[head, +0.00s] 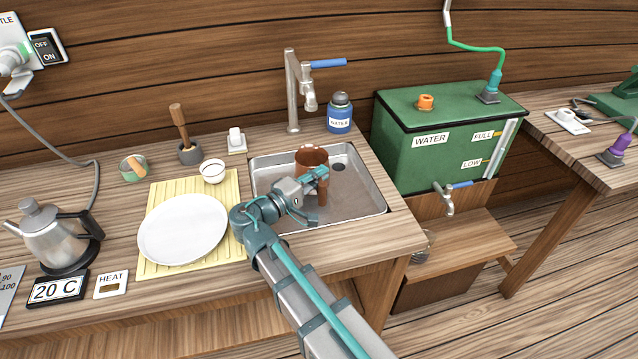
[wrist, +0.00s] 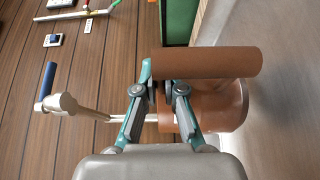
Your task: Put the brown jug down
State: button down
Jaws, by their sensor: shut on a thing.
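The brown jug (head: 311,157) is in or over the metal sink (head: 354,204) in the head view, toward its back left. My gripper (head: 320,176) is at the jug's near right side, shut on its handle. In the wrist view my gripper (wrist: 162,84) has its fingertips at the brown handle (wrist: 210,64), and the jug's body (wrist: 222,108) shows behind and to the right. The arm hides part of the jug and sink. I cannot tell whether the jug's base touches the sink floor.
The tap (head: 292,95) and a blue water bottle (head: 340,114) stand behind the sink. A white plate (head: 184,229) on a bamboo mat (head: 160,266) and a small white bowl (head: 213,171) are to the left. A green water tank (head: 440,160) stands to the right. The sink's right side is clear.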

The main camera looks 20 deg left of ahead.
jog(key=shift+w+f+p, duration=0.1)
jog(key=shift+f+p, duration=0.2)
jog(key=shift+f, duration=1.35)
jog(key=shift+f, duration=0.2)
jog(key=c, duration=1.3)
grip_release()
jog(key=shift+r, duration=0.25)
jog(key=shift+s+a+f, duration=0.1)
jog(key=shift+s+a, duration=0.05)
jog(key=shift+s, duration=0.15)
jog(key=b+v, duration=0.1)
jog(key=v, duration=1)
jog(key=shift+s+a+b, duration=0.1)
jog(key=shift+s+b, duration=0.05)
jog(key=shift+b, duration=0.15)
